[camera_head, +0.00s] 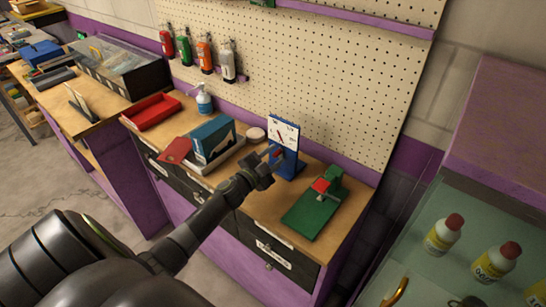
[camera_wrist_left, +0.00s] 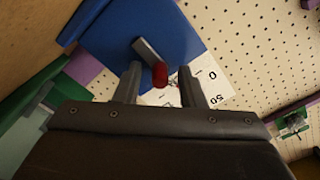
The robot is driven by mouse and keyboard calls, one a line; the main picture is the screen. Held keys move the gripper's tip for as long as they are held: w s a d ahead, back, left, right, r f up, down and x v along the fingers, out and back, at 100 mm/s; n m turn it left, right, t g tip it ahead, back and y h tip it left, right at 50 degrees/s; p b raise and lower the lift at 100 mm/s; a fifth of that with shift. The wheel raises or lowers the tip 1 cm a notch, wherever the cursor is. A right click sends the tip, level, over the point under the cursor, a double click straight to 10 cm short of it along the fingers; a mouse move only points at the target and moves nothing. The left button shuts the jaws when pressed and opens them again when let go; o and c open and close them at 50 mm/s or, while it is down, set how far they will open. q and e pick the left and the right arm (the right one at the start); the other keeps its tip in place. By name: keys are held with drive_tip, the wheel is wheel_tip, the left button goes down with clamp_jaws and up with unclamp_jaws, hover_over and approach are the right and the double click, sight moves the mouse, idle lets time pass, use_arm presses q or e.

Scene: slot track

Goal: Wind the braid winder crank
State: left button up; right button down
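The braid winder (camera_head: 285,163) is a blue upright stand with a white dial plate (camera_head: 285,130), standing on the wooden bench. Its grey crank arm (camera_wrist_left: 145,50) ends in a red knob (camera_wrist_left: 160,74). My left gripper (camera_head: 268,160) is at the front of the winder. In the left wrist view its two fingers are apart, with the red knob between their tips. A gap shows on each side of the knob, so the fingers do not appear to grip it. The head view shows the knob only as a small red spot. My right gripper is out of view.
A pegboard (camera_head: 330,80) rises behind.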

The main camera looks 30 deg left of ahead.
use_arm(q)
drive_tip(key=shift+s, duration=0.15)
drive_tip(key=s, duration=0.2)
drive_tip(key=s+b, duration=0.1)
drive_tip(key=s, duration=0.2)
drive_tip(key=s+b, duration=0.1)
drive_tip(key=s, duration=0.2)
drive_tip(key=shift+s+a+f, duration=0.1)
drive_tip(key=shift+a+f, duration=0.1)
drive_tip(key=shift+a, duration=0.15)
drive_tip(key=s+b, duration=0.3)
drive_tip(key=b, duration=0.1)
drive_tip(key=s+b, duration=0.3)
drive_tip(key=b, duration=0.1)
drive_tip(key=shift+s+a+f, duration=0.1)
drive_tip(key=shift+a+f, duration=0.05)
drive_tip(key=shift+a, duration=0.05)
drive_tip(key=s+b, duration=0.2)
drive_tip(key=shift+s+a+r, duration=0.1)
drive_tip(key=shift+s+r, duration=0.2)
drive_tip(key=shift+s, duration=0.05)
